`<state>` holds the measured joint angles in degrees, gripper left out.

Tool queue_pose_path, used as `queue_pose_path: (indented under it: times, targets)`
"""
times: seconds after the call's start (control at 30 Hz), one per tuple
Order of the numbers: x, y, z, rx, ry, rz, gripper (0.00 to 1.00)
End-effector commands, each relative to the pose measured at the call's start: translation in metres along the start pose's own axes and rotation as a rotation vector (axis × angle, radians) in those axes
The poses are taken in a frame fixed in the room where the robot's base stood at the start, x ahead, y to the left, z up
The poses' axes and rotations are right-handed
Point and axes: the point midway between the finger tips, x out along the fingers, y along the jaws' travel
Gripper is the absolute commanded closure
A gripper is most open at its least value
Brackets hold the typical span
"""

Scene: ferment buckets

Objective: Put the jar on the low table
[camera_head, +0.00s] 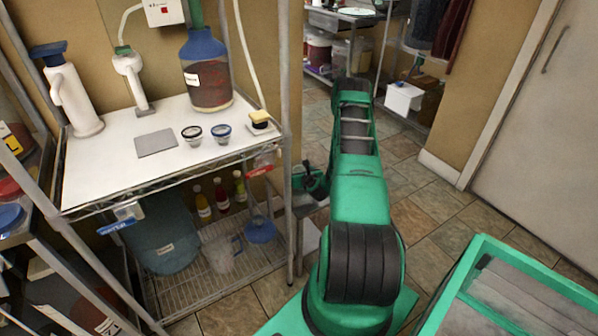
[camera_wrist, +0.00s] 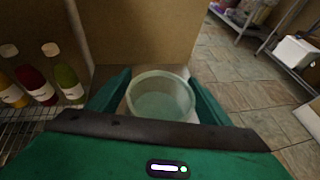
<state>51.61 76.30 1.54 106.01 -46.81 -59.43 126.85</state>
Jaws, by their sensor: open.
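The jar (camera_wrist: 160,97) is clear, round and open-topped, and it shows in the wrist view between the two green fingers of my gripper (camera_wrist: 161,92). The fingers are open on either side of it; whether they touch it I cannot tell. A small grey surface (camera_wrist: 104,74) shows beside and behind the jar, against a tan wall; it may be the low table. In the head view my gripper (camera_head: 310,180) is low, just right of the wire rack, and the jar cannot be made out there. A grey flat piece (camera_head: 308,240) shows below it, partly hidden by my arm.
The wire rack's white top (camera_head: 110,160) holds a large blue-topped bottle (camera_head: 207,70), a white pump bottle (camera_head: 75,95) and small lidded items. Its lower shelf holds a bucket (camera_head: 160,235), a pitcher (camera_head: 220,252) and several sauce bottles (camera_wrist: 40,82). Tiled floor (camera_head: 430,225) is open to the right.

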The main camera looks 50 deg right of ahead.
Motion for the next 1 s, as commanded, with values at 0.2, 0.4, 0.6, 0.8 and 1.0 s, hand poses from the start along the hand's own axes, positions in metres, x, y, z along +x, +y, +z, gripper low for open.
queue_pose_path:
  times: [0.2,0.4,0.6,0.8,1.0]
  targets:
    - [-0.009,-0.001,0.001,0.001,0.003,-0.001,0.28]
    - [-0.040,-0.001,0.001,0.003,0.004,-0.001,0.28]
    - [-0.072,-0.001,0.001,0.005,0.004,-0.002,0.28]
    - [-0.099,-0.002,0.002,0.006,0.001,-0.002,0.28]
    - [-0.115,0.000,0.001,0.003,0.002,0.001,0.28]
